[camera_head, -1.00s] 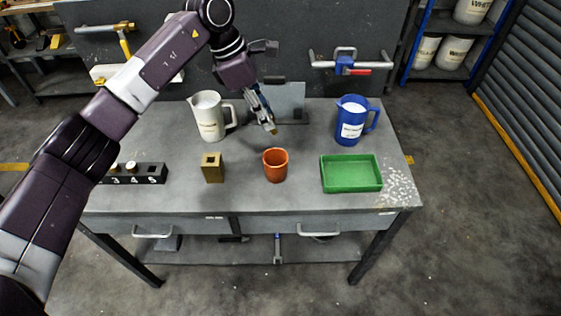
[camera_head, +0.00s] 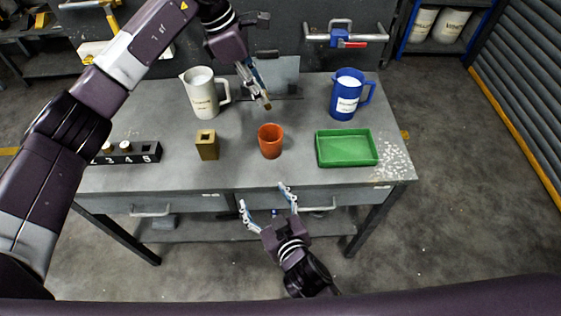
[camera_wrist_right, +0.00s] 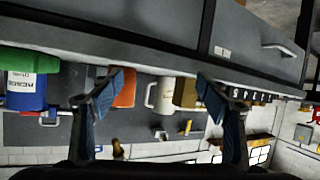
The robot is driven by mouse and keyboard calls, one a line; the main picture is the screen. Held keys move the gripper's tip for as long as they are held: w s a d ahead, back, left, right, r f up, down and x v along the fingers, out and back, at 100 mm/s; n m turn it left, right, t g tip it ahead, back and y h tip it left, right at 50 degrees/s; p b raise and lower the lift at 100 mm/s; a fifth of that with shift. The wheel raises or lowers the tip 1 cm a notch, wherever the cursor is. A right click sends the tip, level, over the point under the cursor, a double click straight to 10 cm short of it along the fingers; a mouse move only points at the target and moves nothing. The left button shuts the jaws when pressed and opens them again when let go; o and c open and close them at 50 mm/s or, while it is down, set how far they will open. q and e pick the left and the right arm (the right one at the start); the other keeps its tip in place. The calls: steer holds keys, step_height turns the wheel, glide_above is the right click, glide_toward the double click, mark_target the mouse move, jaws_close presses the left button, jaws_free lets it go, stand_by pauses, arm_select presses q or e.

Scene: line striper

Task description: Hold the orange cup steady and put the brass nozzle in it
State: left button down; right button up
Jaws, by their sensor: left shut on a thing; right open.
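The orange cup (camera_head: 270,142) stands upright on the workbench, its open top showing. It also shows in the right wrist view (camera_wrist_right: 124,88), where the picture is upside down, partly behind a finger. My left gripper (camera_head: 260,90) is shut on a small brass nozzle (camera_head: 267,105), held tilted above the bench, behind the cup. Most of the nozzle is hidden by the fingers. My right gripper (camera_head: 264,196) is open and empty at the bench's front edge, in front of the cup and apart from it. Its spread fingers show in the right wrist view (camera_wrist_right: 161,82).
A brass block with a square hole (camera_head: 207,145) and a black numbered rack (camera_head: 128,153) lie left of the cup. A green tray (camera_head: 346,148) is to the right. A white pitcher (camera_head: 202,94) and a blue pitcher (camera_head: 347,96) stand behind.

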mark_target(268, 132)
steer(key=w+d+r+m, duration=0.1)
steer(key=w+r, duration=0.1)
steer(key=w+d+r+m+t+h, duration=0.1)
steer(key=w+r, duration=0.1)
steer(key=r, duration=0.1)
steer(key=w+d+r+m, duration=0.1)
steer(key=d+r, duration=0.1)
steer(key=shift+w+d+r+t+h, duration=0.1)
steer(key=shift+w+r+t+h, duration=0.05)
steer(key=shift+w+t+h, duration=0.2)
arm_select(q)
steer(key=shift+w, duration=0.1)
arm_select(e)
steer(key=shift+w+d+r, duration=0.1)
steer(key=shift+w, duration=0.2)
steer(key=x, duration=1.1)
steer(key=shift+w, duration=0.25)
steer(key=shift+c, duration=0.5)
steer(key=c, duration=1.2)
arm_select(q)
step_height(268, 132, down, 12)
steer(key=shift+f, duration=0.2)
arm_select(e)
steer(key=shift+o, duration=0.2)
arm_select(q)
steer(key=c, duration=1.6)
jaws_free()
